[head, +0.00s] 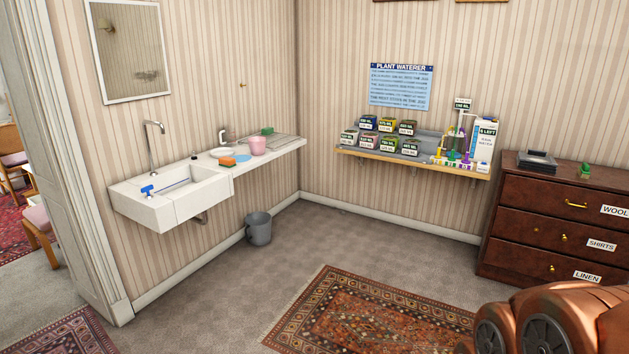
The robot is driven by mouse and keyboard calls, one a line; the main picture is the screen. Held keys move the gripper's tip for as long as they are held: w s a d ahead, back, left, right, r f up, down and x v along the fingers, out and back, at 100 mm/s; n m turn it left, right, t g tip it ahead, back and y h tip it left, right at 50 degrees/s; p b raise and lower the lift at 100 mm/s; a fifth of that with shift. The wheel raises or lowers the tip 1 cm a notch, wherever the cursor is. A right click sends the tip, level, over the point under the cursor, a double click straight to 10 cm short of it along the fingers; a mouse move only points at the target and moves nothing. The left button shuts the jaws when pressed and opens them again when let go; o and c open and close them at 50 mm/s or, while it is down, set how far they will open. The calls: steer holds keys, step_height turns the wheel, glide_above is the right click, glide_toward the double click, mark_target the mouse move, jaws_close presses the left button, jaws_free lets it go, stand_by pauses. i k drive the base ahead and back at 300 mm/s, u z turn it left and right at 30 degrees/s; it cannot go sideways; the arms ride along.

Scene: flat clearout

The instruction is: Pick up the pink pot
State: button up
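The pink pot (258,146) stands upright on the white counter (286,147) to the right of the sink (180,196), by the left wall. A blue round item (243,158) lies flat on the counter just left of the pot. An orange sponge-like item (227,162) lies beside that. A green item (267,131) sits behind the pot on a ribbed draining area. My gripper is not in view, so its state does not show.
A grey bucket (258,229) stands on the floor under the counter. A wooden shelf (410,160) with labelled boxes and bottles is on the back wall. A dark dresser (545,215) stands at right. Open carpet and a patterned rug (370,312) lie in front.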

mark_target(257, 144)
steer(key=z, duration=0.2)
steer(key=i, duration=1.85)
steer(key=u, duration=0.3)
steer(key=i, duration=1.9)
steer(key=u, duration=1.3)
steer(key=i, duration=1.25)
steer(key=u, duration=0.65)
